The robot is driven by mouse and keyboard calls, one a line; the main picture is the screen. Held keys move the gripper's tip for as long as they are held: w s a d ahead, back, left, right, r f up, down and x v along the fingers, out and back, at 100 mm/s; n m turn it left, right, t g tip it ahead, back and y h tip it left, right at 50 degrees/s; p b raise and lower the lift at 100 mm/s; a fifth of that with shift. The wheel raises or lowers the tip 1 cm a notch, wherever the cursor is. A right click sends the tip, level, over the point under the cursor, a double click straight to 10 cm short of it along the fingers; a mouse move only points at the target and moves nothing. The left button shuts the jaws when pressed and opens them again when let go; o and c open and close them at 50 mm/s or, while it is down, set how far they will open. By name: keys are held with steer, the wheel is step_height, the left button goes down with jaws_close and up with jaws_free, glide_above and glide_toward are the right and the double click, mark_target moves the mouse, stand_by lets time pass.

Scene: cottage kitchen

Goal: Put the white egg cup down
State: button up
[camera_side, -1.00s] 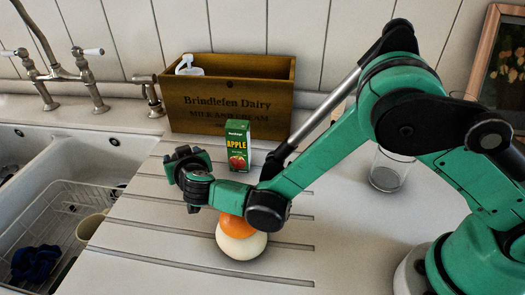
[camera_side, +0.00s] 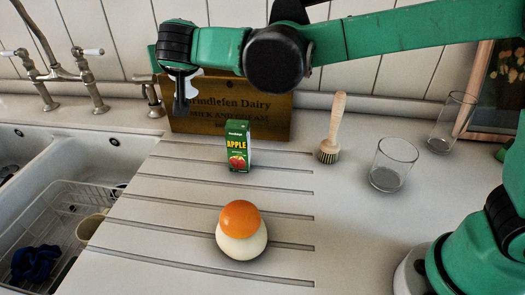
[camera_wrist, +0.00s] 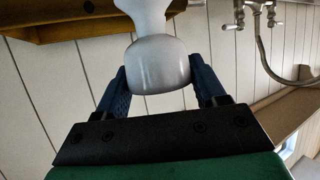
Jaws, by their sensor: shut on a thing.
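The white egg cup (camera_wrist: 160,65) is held between the two blue fingers of my gripper (camera_wrist: 160,82) in the wrist view. Its rounded bowl is towards the camera and its narrower stem points away. In the side view my gripper (camera_side: 183,100) is raised in front of the left end of the wooden dairy crate (camera_side: 230,118), high above the ribbed counter.
An apple juice carton (camera_side: 238,146) stands before the crate. An orange ball (camera_side: 240,219) sits on a cream round thing (camera_side: 242,240) nearer the front. A brush (camera_side: 332,132) and two glasses (camera_side: 391,168) (camera_side: 452,122) are to the right. The sink (camera_side: 70,170) is left. Bare counter lies between.

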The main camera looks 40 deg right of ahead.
steer(key=s+d+m+g+h, duration=0.3)
steer(key=d+m+g+h, duration=0.15)
steer(key=d, duration=0.55)
steer(key=s+d+m+g+h, duration=0.35)
steer(key=d+m, duration=0.25)
steer(key=d, duration=0.4)
steer(key=shift+w+f, duration=0.1)
steer(key=shift+f, duration=9.7)
steer(key=shift+f, duration=0.1)
steer(key=o, duration=1.3)
steer(key=shift+n, duration=0.25)
